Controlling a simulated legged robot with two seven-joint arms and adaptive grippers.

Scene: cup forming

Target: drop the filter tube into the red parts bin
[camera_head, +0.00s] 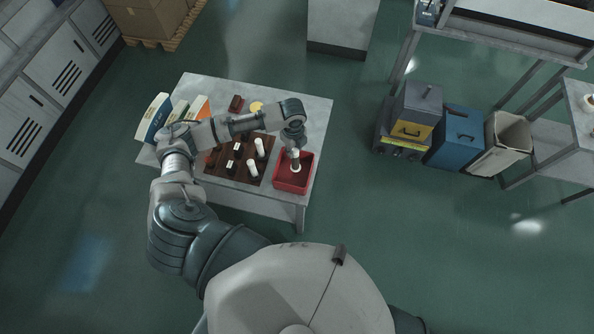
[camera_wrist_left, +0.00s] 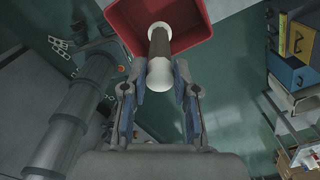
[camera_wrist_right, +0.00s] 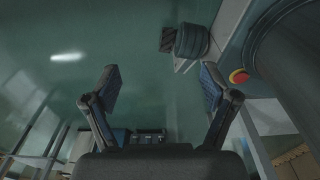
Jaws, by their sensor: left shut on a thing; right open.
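The filter tube (camera_wrist_left: 159,46), dark in the middle with white ends, is held by my left gripper (camera_wrist_left: 160,82), whose fingers are shut around its near white end. In the head view my left gripper (camera_head: 295,146) is over the red parts bin (camera_head: 306,176) at the table's right front corner. The tube (camera_head: 295,160) points down toward the bin opening. In the left wrist view the red bin (camera_wrist_left: 194,26) lies behind the tube's far end. Whether the tube touches the bin floor I cannot tell. My right gripper (camera_wrist_right: 160,82) is open and empty in the right wrist view.
The grey table (camera_head: 313,115) bears a brown rack (camera_head: 247,174) with several white-topped tubes, left of the bin. Binders (camera_head: 153,117) stand at the table's left side and a yellow disc (camera_head: 256,107) lies at the back. Boxes and bins (camera_head: 455,138) stand on the floor to the right.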

